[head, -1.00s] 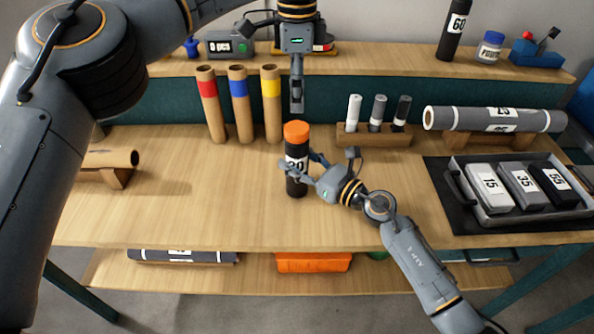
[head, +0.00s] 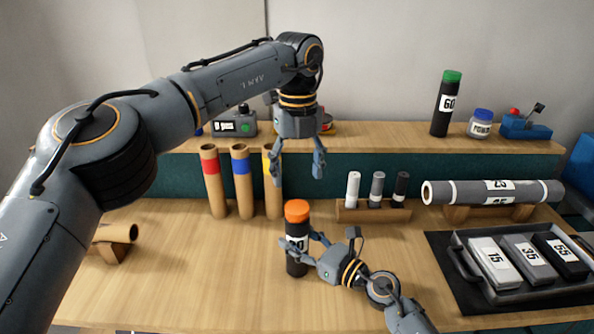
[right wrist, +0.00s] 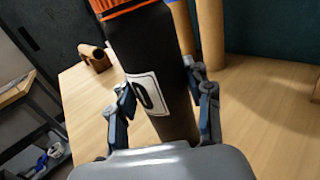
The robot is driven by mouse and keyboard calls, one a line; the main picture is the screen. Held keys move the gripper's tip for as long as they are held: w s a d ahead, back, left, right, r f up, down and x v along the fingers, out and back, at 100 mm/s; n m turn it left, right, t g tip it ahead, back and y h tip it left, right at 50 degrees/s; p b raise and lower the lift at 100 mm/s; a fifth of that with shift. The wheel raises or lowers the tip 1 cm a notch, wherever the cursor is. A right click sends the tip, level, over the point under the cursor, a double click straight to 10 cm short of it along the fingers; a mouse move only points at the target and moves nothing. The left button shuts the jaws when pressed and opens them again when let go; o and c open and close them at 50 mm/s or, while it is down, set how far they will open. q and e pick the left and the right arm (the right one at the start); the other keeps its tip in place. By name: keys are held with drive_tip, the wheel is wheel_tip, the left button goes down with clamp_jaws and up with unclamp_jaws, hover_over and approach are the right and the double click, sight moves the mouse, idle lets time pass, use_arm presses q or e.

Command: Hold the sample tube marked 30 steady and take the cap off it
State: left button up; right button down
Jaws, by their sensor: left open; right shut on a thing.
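The sample tube (head: 297,263) is black with a white label and stands upright on the bench. Its orange cap (head: 297,211) sits on top. The label is partly hidden, and a 0 shows in the right wrist view (right wrist: 150,95). My right gripper (head: 304,243) is shut around the tube's body from the right, below the cap. In the right wrist view the cap (right wrist: 118,8) is cut off by the top edge. My left gripper (head: 298,175) points down above the cap, open and empty, with its fingers spread to either side and clear of it.
Three cardboard tubes with red, blue and yellow bands (head: 241,195) stand behind left. A wooden rack (head: 372,212) with three small cylinders is behind right. A grey roll (head: 450,194) lies on a stand, and a tray (head: 468,271) holds numbered blocks. The left front bench is mostly clear.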

sight(297, 207)
use_arm(q)
drive_tip(key=m, duration=1)
drive_tip(key=shift+m, duration=0.4)
drive_tip(key=m, duration=1.8)
drive_tip(key=shift+m, duration=0.4)
drive_tip(key=m, duration=1)
drive_tip(key=shift+a, duration=0.1)
drive_tip(key=shift+m, duration=0.3)
drive_tip(key=shift+f, duration=4)
drive_tip(key=shift+c, duration=0.2)
